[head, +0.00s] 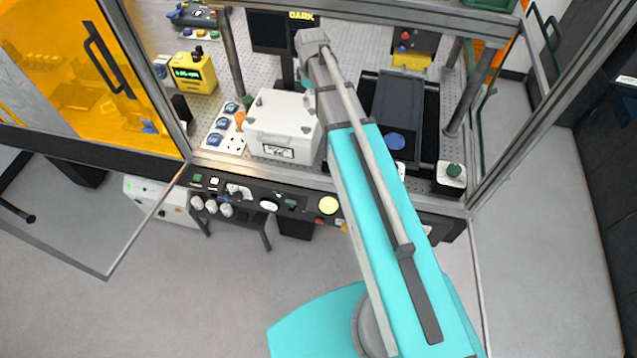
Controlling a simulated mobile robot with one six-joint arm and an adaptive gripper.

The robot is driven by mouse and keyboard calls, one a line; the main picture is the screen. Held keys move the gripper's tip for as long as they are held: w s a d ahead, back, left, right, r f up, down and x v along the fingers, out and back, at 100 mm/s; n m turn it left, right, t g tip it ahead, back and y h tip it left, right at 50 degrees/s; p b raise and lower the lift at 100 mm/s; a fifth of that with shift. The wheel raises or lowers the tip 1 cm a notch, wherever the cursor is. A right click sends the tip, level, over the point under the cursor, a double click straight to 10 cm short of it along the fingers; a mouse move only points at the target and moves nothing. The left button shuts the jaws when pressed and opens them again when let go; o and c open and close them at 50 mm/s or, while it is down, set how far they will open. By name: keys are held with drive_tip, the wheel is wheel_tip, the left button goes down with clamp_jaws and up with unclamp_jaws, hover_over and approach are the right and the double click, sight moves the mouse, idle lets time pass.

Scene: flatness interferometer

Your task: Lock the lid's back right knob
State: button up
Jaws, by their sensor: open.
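The white box with its white lid (283,112) stands on the perforated bench, left of my arm. The back right knob is hidden or too small to make out beside my arm. My gripper (308,98) is only partly seen, small and open, by the lid's right back edge. I cannot tell whether it touches a knob.
A tray with blue-capped parts (225,126) lies left of the box. A dark unit with a blue disc (397,140) stands to the right, behind my arm. A yellow meter (193,73) is at back left. Frame posts (232,50) and an open glass door (95,225) bound the space.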

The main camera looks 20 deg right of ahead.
drive_tip(key=s+a+f+m+b, duration=0.3)
drive_tip(key=s+f+m+b, duration=0.6)
drive_tip(key=s+f+b, duration=0.8)
drive_tip(key=shift+s+a+f, duration=0.15)
drive_tip(key=shift+s+f, duration=0.25)
drive_tip(key=shift+f, duration=0.05)
idle(2.5)
